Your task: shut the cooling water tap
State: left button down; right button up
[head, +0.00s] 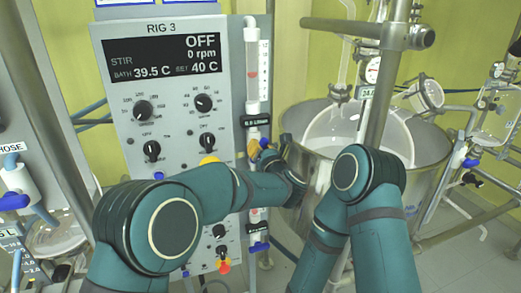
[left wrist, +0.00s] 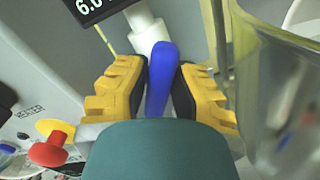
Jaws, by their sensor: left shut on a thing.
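My left gripper (head: 262,152) reaches to the right edge of the grey rig panel, beside the upright flow tube. In the left wrist view, its yellow-padded fingers (left wrist: 160,95) are closed on a blue tap handle (left wrist: 160,65), one finger on each side. The handle runs up the picture between the fingers, toward a white fitting (left wrist: 148,33). In the head view my left arm and gripper hide most of this handle.
The RIG 3 panel (head: 119,113) has several black knobs and a display reading OFF. A steel bath (head: 433,170) with a glass vessel (head: 330,130) stands close to the right. Another blue tap (head: 258,247) sits lower down.

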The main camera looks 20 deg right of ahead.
pick_arm(q)
jog(key=shift+w+m+b, duration=0.1)
jog(key=shift+m+b, duration=0.2)
jog(key=shift+m, duration=0.7)
jog(key=m, duration=0.2)
jog(key=shift+m, duration=0.3)
jog(key=m, duration=0.3)
jog(key=shift+m, duration=0.3)
jog(key=shift+f+m+p, duration=0.1)
jog(key=shift+m+p, duration=0.45)
jog(key=shift+m, duration=1.05)
jog(key=c, duration=0.9)
grip_release()
jog(key=shift+o, duration=0.4)
jog(key=shift+w+d+f, duration=0.1)
jog(key=shift+f, duration=0.05)
